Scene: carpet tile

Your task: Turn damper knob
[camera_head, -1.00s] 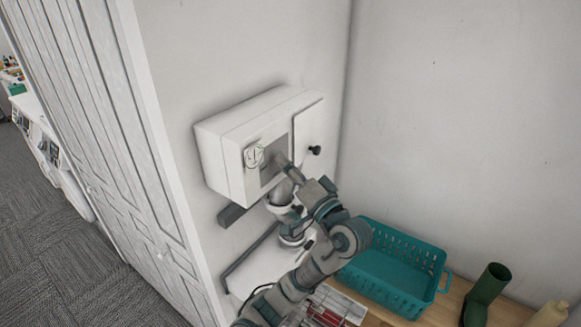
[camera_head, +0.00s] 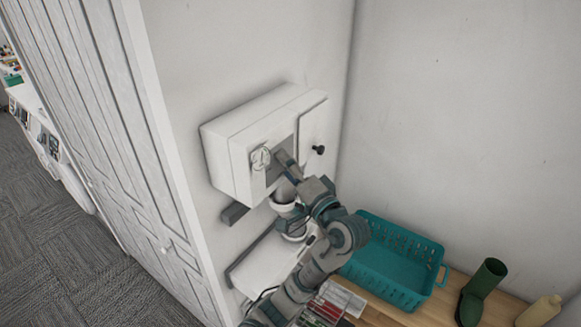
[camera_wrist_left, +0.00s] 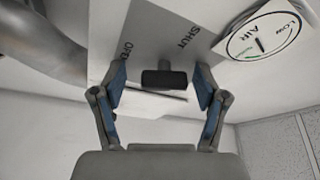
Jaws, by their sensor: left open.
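A white wall box (camera_head: 225,165) carries a round dial (camera_head: 261,158) and a grey plate on its front. In the left wrist view, the grey plate (camera_wrist_left: 150,35) bears the words OPEN and SHUT, and the dial (camera_wrist_left: 262,36) reads LOW and AIR. A dark damper knob (camera_wrist_left: 164,78) stands out from the plate. My left gripper (camera_wrist_left: 159,87) is open, with one finger on each side of the knob and gaps visible to both. In the head view my left gripper (camera_head: 285,162) is in front of the plate and hides the knob. My right gripper is out of view.
A black knob (camera_head: 318,150) sits on the box's right panel. Pale pipework (camera_head: 284,196) is below the box. A teal basket (camera_head: 385,270), green boot (camera_head: 482,290) and beige bottle (camera_head: 540,310) stand on the wooden surface at right. A white cabinet (camera_head: 95,130) is at left.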

